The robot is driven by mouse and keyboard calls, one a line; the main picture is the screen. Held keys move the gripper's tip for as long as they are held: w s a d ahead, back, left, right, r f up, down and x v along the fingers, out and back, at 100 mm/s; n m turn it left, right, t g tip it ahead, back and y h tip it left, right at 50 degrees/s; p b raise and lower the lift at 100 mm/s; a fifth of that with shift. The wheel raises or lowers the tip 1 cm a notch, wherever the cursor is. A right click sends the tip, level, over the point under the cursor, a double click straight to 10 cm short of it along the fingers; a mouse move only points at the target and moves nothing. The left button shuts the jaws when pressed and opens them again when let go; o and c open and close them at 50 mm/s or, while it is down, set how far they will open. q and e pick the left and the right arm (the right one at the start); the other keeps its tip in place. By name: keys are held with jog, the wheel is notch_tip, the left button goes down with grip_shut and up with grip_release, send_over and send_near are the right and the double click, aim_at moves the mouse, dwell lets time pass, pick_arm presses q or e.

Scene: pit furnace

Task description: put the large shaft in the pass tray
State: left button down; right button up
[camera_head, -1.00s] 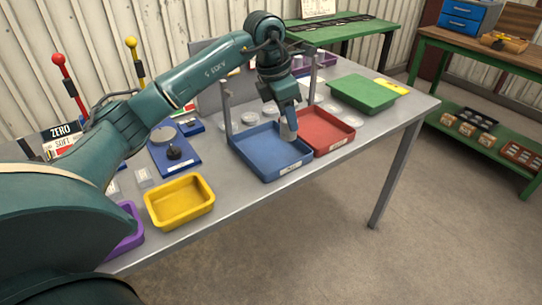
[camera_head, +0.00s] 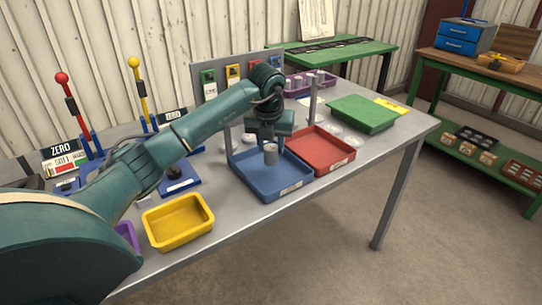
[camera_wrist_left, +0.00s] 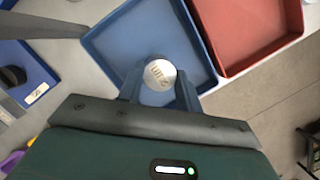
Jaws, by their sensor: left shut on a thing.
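My left gripper (camera_head: 271,143) is above the blue tray (camera_head: 285,191), pointing down. It is shut on a short grey cylinder, the large shaft (camera_head: 271,154), which is upright. In the left wrist view the shaft's round pale end face (camera_wrist_left: 159,75) with marks on it sits between the two blue fingers, over the blue tray's floor (camera_wrist_left: 135,35). I cannot tell whether the shaft's lower end touches the floor. The red tray (camera_head: 344,152) is just right of the blue one and looks empty. The tray labels are too small to read. My right gripper is out of view.
Grey upright posts (camera_head: 313,98) stand behind the trays. A green tray or lid (camera_head: 361,113) lies farther right, and a purple tray (camera_head: 300,88) with several cylinders stands behind. A yellow bin (camera_head: 178,222) is at the front left. Levers stand at the back left.

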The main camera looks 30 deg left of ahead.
aim_at(271, 149)
pick_arm(q)
jog(key=shift+f, duration=1.7)
jog(key=shift+f, duration=0.1)
jog(key=c, duration=0.9)
grip_release()
jog(key=shift+c, duration=0.2)
jog(key=v, duration=1.2)
